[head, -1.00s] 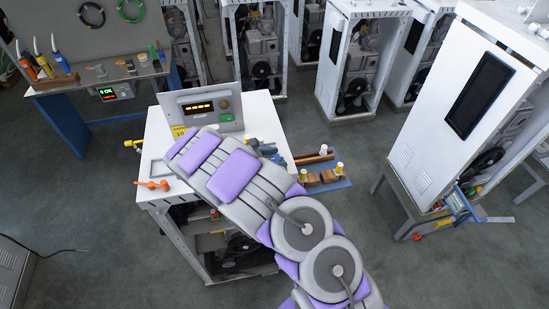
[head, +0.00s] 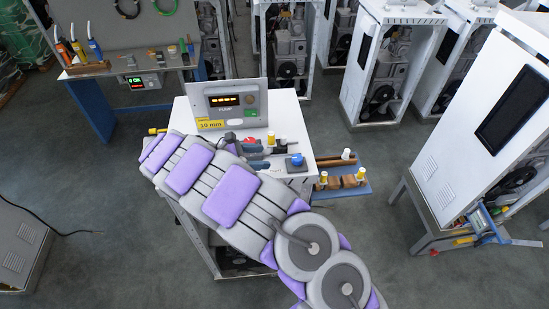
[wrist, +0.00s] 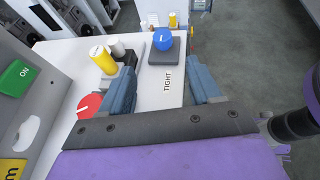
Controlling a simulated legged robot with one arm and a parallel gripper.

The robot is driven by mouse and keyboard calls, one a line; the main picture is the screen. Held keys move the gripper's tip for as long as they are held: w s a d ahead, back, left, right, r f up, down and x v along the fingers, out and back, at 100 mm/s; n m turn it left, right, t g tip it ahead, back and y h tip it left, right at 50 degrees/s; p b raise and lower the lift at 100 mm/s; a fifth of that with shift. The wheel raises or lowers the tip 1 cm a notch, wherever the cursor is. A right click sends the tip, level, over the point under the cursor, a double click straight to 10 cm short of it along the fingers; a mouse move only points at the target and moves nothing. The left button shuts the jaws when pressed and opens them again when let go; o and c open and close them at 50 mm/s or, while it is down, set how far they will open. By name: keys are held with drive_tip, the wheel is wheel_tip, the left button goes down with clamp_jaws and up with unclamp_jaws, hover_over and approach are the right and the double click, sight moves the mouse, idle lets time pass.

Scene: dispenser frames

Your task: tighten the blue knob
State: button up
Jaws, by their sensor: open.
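The blue knob (head: 295,161) sits on a dark square base at the right side of the white worktop (head: 290,118). In the wrist view the blue knob (wrist: 163,38) has a white mark on top and stands on its dark base (wrist: 164,55), with the word TIGHT printed on the worktop in front. My gripper (wrist: 160,67) is open, its two blue-grey fingers apart on either side of the view, with the knob beyond the gap between them. Nothing is held. In the head view the gripper (head: 256,154) is left of the knob and partly hidden.
A red knob (wrist: 89,104) and a yellow-capped cylinder (wrist: 102,59) are close to the left finger. A grey panel (head: 237,102) with a lit display stands at the worktop's back. A blue tray (head: 345,188) with blocks sits at right.

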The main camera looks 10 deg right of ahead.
drive_tip(key=shift+v, duration=1.9)
drive_tip(key=shift+d+r, duration=0.1)
drive_tip(key=shift+d, duration=0.05)
drive_tip(key=s+d+r+m+g+y+b, duration=0.1)
drive_tip(key=s+d+m+g+y+b, duration=0.15)
drive_tip(key=s+d+m+b, duration=0.55)
drive_tip(key=s+d+r+m+g+y+b, duration=0.1)
drive_tip(key=s+d+m+g+y+b, duration=0.15)
drive_tip(key=s+d, duration=0.7)
drive_tip(key=s+f+m+y+b, duration=0.4)
drive_tip(key=s+f+m+b, duration=0.1)
drive_tip(key=s, duration=0.5)
drive_tip(key=s+a+f+m+y+b, duration=0.1)
drive_tip(key=s+f+m+y+b, duration=0.3)
drive_tip(key=s, duration=0.7)
wheel_tip(320, 180, down, 2)
drive_tip(key=shift+a+f+m+b, duration=0.15)
drive_tip(key=shift+a+m+b, duration=0.2)
drive_tip(key=shift+m, duration=0.1)
